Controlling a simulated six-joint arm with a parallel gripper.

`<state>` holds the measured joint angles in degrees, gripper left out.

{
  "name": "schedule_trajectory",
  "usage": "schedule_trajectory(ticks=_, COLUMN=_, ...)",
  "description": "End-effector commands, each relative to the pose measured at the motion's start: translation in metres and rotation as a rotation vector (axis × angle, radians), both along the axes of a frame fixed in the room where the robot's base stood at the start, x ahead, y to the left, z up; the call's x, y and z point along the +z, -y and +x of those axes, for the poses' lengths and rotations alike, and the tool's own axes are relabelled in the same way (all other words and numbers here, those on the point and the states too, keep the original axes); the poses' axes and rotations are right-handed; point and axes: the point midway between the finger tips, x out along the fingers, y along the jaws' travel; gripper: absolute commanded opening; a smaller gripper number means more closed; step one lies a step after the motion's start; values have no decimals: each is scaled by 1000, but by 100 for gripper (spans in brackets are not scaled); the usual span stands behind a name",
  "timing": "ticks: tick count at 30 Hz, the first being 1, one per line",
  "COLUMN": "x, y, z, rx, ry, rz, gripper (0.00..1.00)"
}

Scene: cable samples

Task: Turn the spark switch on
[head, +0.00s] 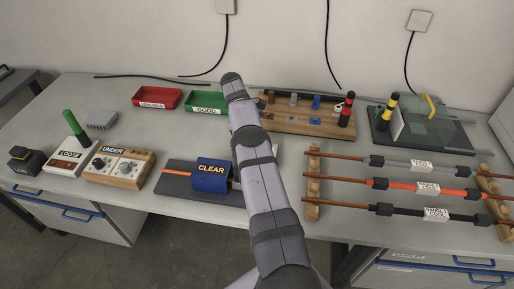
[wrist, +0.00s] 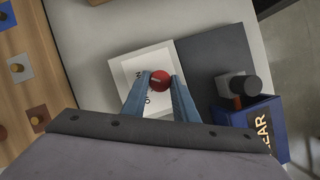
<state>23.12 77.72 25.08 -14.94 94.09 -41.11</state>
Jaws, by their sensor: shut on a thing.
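In the wrist view, a red knob (wrist: 160,80) stands on a white plate (wrist: 159,58) with dark lettering, partly covered by my fingers. This looks like the spark switch. My gripper (wrist: 159,86) has its two blue fingers on either side of the knob and is shut on it. In the head view my arm hides the gripper and the knob. The dark base (head: 173,186) shows left of my arm, with a blue block marked CLEAR (head: 211,174) on it.
The blue block (wrist: 249,119) and a dark cylinder (wrist: 244,88) stand close to the right in the wrist view. A wooden board (head: 312,122) lies behind. A cable rack (head: 312,185) is to the right. The UNDER box (head: 120,166) and LOOSE block (head: 69,157) are to the left.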

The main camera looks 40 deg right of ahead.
Motion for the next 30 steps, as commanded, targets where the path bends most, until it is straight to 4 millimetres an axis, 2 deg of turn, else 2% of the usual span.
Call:
schedule_trajectory(ticks=5, x=0, y=0, z=0, rx=-4, ry=-1, rz=0, gripper=4)
schedule_trajectory(ticks=6, x=0, y=0, z=0, rx=-3, ry=-1, rz=-1, gripper=33)
schedule_trajectory(ticks=8, x=0, y=0, z=0, rx=-2, ry=-1, rz=0, gripper=45)
schedule_trajectory(ticks=20, x=4, y=0, z=0, rx=-1, ry=1, rz=-1, gripper=45)
schedule_trajectory(ticks=26, x=24, y=0, z=1, rx=0, ry=4, rz=-1, gripper=45)
schedule_trajectory(ticks=30, x=49, y=1, z=1, rx=-2, ry=5, rz=-2, gripper=45)
